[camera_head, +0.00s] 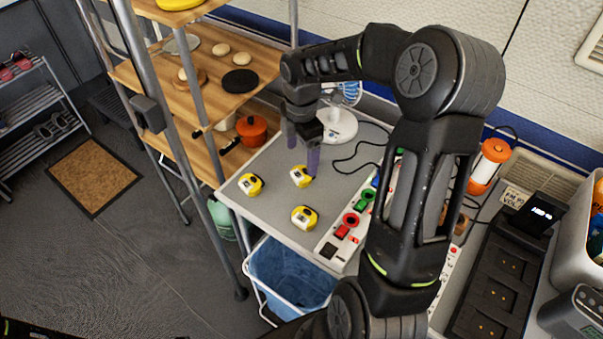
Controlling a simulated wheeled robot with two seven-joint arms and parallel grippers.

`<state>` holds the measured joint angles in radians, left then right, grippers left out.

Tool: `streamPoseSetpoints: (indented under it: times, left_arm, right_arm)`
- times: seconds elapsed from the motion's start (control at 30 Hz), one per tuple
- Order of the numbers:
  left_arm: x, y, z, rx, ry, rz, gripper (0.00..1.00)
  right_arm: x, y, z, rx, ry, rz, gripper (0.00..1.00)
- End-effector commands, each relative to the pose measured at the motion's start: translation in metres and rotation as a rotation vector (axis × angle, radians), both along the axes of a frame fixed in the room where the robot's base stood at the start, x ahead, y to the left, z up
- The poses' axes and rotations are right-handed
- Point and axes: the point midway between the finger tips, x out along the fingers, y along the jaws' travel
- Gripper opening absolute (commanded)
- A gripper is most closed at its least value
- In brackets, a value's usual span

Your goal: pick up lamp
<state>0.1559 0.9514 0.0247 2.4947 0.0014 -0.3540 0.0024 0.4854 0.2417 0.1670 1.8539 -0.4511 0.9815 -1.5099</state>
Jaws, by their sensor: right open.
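An orange lantern-style lamp (490,165) with a pale middle stands upright at the right back of the counter, near the wall. My right gripper (302,150) points down over the grey table, with its two purple-tinted fingers apart and nothing seen between them. It is well to the left of the lamp, close to a yellow tape measure (301,176); I cannot tell whether a finger touches it. My right arm rises between the gripper and the lamp. My left gripper is not in view.
Two more tape measures (250,185) (304,218) lie on the table (265,215). A white-based fan-like device (337,127) stands behind the gripper. A power strip (338,240) with plugs and cables lies right of them. A blue bin (290,277) stands below; wooden shelves (230,98) are left.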

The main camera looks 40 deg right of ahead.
Motion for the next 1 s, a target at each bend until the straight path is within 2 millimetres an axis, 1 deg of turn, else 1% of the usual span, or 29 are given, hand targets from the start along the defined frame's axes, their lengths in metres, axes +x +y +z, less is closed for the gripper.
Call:
streamPoseSetpoints:
  times: [0.1,0.2,0.47,0.57,0.67,0.83,0.9,1.0]
  left_arm:
    - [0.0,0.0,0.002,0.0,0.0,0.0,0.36]
    - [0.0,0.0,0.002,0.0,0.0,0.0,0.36]
    - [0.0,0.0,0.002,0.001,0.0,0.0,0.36]
    - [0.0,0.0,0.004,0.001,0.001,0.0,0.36]
    - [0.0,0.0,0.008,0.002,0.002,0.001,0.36]
    - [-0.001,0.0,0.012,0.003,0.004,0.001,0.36]
    - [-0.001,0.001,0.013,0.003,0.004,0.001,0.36]
    - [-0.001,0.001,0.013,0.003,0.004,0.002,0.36]
  right_arm:
    - [-0.001,0.0,-0.013,0.002,0.004,0.0,0.82]
    - [-0.001,0.0,-0.02,0.0,0.002,0.001,0.82]
    - [0.0,0.0,-0.021,0.0,0.001,0.0,0.82]
    - [-0.001,0.0,-0.025,0.001,0.002,0.0,0.82]
    - [-0.001,0.001,-0.035,0.003,0.004,0.0,0.82]
    - [0.0,0.001,-0.061,0.001,0.003,0.001,0.82]
    - [0.0,0.001,-0.068,0.001,0.003,0.0,0.82]
    - [0.0,0.001,-0.073,0.001,0.0,0.0,0.82]
